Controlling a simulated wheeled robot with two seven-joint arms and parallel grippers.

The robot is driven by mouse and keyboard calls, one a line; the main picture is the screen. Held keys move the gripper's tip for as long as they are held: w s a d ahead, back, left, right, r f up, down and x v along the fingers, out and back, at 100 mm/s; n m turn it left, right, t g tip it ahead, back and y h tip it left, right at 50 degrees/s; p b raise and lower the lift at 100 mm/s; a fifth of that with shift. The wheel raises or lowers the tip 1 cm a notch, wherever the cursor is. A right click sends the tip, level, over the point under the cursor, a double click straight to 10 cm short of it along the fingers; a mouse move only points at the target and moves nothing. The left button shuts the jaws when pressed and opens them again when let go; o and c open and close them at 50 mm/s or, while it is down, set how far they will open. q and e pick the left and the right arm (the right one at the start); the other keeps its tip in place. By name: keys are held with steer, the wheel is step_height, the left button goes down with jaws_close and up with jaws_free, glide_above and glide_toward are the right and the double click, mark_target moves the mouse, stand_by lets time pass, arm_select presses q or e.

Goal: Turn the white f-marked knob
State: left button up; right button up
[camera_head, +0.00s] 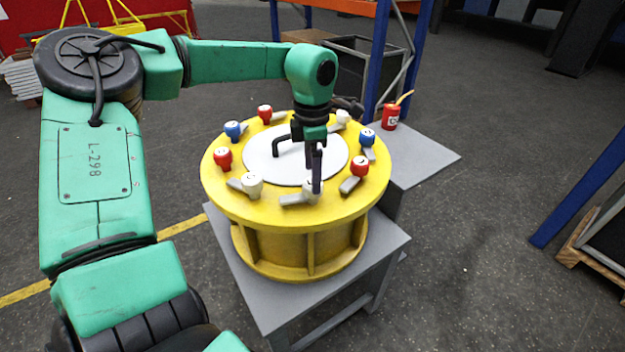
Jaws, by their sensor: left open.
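A round yellow drum (225,200) carries a ring of red, blue and white knobs with grey levers around a white top disc (265,150). White knobs show at the front left (252,184), at the front (311,190) and at the back right (343,117). Their markings are too small to read, so I cannot tell which bears the f. My left gripper (316,183) points down at the front white knob and partly hides it. Its fingers are open at that knob; I cannot tell whether they touch it. My right gripper is out of view.
Red knobs (360,166) and blue knobs (367,137) sit close by on the rim. The drum stands on a grey table (390,240). A red can (390,118) stands on a grey surface behind right. A blue-legged rack (378,60) stands behind.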

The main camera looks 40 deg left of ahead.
mark_target(307, 184)
arm_select(q)
step_height(307, 184, down, 4)
steer(key=shift+r, duration=0.15)
steer(key=c, duration=1.4)
steer(key=shift+m, duration=0.3)
steer(key=m+b, duration=0.1)
steer(key=m, duration=0.1)
steer(key=shift+m+b, duration=0.3)
steer(key=shift+b, duration=0.05)
steer(key=m+b, duration=0.1)
steer(key=m, duration=0.2)
steer(key=shift+m, duration=0.3)
steer(key=m, duration=0.5)
steer(key=shift+r+m, duration=0.1)
steer(key=shift+m, duration=0.2)
steer(key=m, duration=0.5)
steer(key=shift+w+m, duration=0.1)
steer(key=shift+m, duration=0.2)
